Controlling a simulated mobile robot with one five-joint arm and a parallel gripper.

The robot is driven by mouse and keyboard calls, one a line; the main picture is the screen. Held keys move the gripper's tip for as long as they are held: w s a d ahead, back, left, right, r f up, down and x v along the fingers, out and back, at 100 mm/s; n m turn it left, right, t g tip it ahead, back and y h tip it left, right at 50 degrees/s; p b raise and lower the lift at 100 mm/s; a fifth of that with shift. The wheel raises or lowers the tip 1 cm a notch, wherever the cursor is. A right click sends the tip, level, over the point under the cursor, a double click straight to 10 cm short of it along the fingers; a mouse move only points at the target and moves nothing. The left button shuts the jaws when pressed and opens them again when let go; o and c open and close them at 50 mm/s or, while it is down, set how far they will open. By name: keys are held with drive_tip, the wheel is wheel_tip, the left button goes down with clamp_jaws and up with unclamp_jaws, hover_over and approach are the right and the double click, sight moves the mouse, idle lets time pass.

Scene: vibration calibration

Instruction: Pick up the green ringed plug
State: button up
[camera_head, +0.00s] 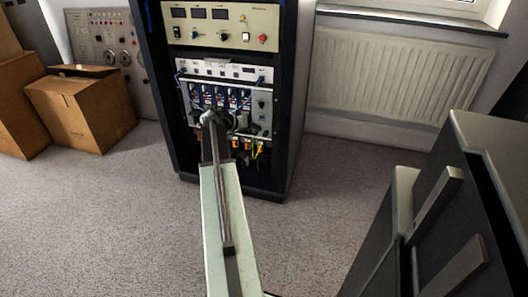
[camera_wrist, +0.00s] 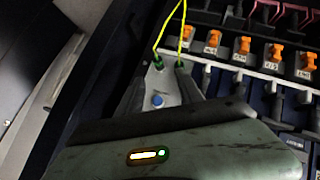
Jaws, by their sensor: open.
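A green ringed plug (camera_wrist: 157,63) with a thin yellow-green wire sits on a pale panel strip (camera_wrist: 168,88) in the wrist view. A second green plug (camera_wrist: 180,65) with a similar wire is close on its right, near the tip of my right finger. My gripper (camera_wrist: 163,72) is open, its two dark fingers reaching over the strip on either side of the first plug. I cannot tell whether either finger touches a plug. A blue round knob (camera_wrist: 157,101) shows between the fingers. In the head view my gripper (camera_head: 216,122) is at the rack front, and the plugs cannot be made out.
Orange plugs (camera_wrist: 244,46) and rows of connectors lie to the right in the wrist view. The dark rack (camera_head: 298,90) frames the panels. Cardboard boxes (camera_head: 80,112) stand left, a dark cabinet (camera_head: 470,200) right. The carpet (camera_head: 90,220) is clear at left.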

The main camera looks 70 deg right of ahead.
sight(266, 134)
drive_tip(key=b+x, duration=0.4)
drive_tip(key=x, duration=0.4)
drive_tip(key=shift+s+b, duration=0.2)
drive_tip(key=shift+b, duration=0.1)
clamp_jaws()
